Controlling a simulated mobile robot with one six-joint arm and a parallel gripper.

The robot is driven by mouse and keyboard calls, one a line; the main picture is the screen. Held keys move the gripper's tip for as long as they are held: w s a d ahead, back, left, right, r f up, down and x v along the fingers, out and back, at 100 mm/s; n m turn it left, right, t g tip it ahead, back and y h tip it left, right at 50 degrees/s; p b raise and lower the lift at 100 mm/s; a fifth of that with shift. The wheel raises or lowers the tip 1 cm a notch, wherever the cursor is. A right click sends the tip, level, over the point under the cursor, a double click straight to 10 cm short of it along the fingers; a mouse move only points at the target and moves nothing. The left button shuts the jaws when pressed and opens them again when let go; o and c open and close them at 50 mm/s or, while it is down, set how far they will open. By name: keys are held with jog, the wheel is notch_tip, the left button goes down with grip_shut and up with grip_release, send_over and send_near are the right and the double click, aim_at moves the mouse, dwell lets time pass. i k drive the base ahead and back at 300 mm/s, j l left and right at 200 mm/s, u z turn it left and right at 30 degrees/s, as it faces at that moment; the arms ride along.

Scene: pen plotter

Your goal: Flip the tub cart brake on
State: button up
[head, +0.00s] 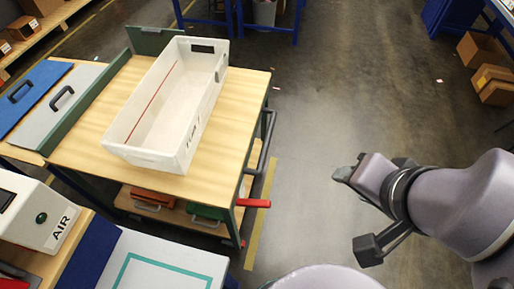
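The tub cart (231,104) is a wooden-topped cart with a green frame, left of centre in the head view. A white tub (127,153) with a red line inside stands on its top. A red lever (254,203), which looks like the brake, sticks out level to the right from the cart's near right corner post. A dark push handle (268,140) runs along the cart's right side. My gripper (342,178) is over the floor to the right, well apart from the lever and touching nothing. Its fingers are seen at a poor angle, so their opening is unclear.
A red case (152,198) and a green case (207,214) lie on the cart's lower shelf. A grey box marked AIR (40,215) and a white panel with a teal outline (165,262) are at the near left. Floor between cart and gripper is clear.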

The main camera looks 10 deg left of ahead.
aim_at(250, 203)
jog(key=j+u, duration=0.1)
jog(key=u, duration=0.6)
jog(key=i+j+u, duration=0.1)
jog(key=u, duration=0.2)
jog(key=l+u, duration=0.2)
jog(key=l, duration=0.1)
